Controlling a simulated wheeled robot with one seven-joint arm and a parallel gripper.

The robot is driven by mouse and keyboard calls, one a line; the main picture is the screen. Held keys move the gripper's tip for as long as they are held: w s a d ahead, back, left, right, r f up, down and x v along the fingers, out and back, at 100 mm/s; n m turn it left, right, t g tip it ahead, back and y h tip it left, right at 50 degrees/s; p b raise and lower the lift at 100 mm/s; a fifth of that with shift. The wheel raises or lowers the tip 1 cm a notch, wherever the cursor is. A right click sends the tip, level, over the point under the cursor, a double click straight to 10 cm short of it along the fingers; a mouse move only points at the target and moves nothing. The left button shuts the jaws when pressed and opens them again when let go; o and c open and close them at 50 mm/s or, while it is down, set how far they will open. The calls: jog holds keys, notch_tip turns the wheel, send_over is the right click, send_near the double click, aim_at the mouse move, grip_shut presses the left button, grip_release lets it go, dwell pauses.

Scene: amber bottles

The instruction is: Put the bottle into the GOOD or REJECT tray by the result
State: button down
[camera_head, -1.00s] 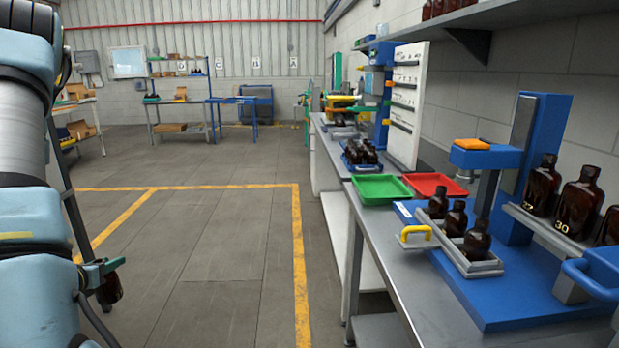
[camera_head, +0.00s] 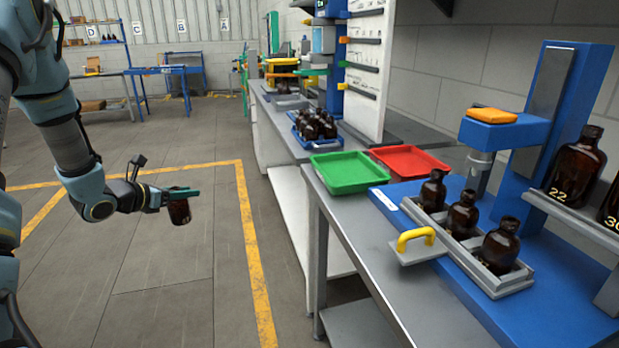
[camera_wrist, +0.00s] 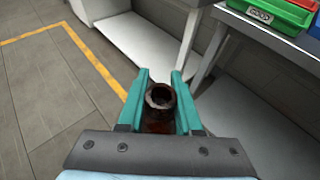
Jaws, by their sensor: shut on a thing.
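My gripper (camera_head: 172,194) is shut on an amber bottle (camera_head: 179,210), held over the open floor left of the bench. In the wrist view the bottle (camera_wrist: 160,97) stands between the two green fingers, its open neck toward the camera. The green tray (camera_head: 345,184) is on the bench to the right of my gripper, apart from it. In the wrist view the green tray (camera_wrist: 262,12) has a label reading GOOD. The red tray (camera_head: 436,157) is right beside the green one; its label cannot be read. Both trays look empty in the head view.
A blue station (camera_head: 540,150) with an orange-topped head stands on the bench. Several amber bottles (camera_head: 462,215) stand in a grey holder with a yellow handle (camera_head: 416,237). A blue crate of bottles (camera_head: 317,130) is farther back. The floor around my arm is clear.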

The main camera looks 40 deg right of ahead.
jog(key=s+d+r+m+g+h+b, duration=0.1)
jog(key=s+d+m+g, duration=0.1)
jog(key=d, duration=0.6)
jog(key=s+d+r+m+g, duration=0.1)
jog(key=d+m+g, duration=0.1)
jog(key=d, duration=0.7)
jog(key=s+d+r+m+g+b, duration=0.1)
jog(key=s+d+r, duration=0.3)
jog(key=d, duration=0.6)
jog(key=s+d+r+m+g+b, duration=0.1)
jog(key=s+d+r, duration=0.4)
jog(key=d, duration=0.4)
jog(key=s+d+r+g+b, duration=0.1)
jog(key=s+d+r, duration=0.3)
jog(key=d, duration=0.6)
send_over(355, 172)
notch_tip(355, 172, down, 9)
jog(key=shift+r, duration=0.1)
jog(key=c, duration=0.6)
grip_release()
jog(key=shift+f, duration=0.2)
jog(key=shift+r, duration=0.15)
jog(key=b+v, duration=0.1)
jog(key=v, duration=0.7)
jog(key=b+v, duration=0.1)
jog(key=v, duration=0.3)
jog(key=shift+w+b, duration=0.25)
jog(key=shift+b, duration=0.1)
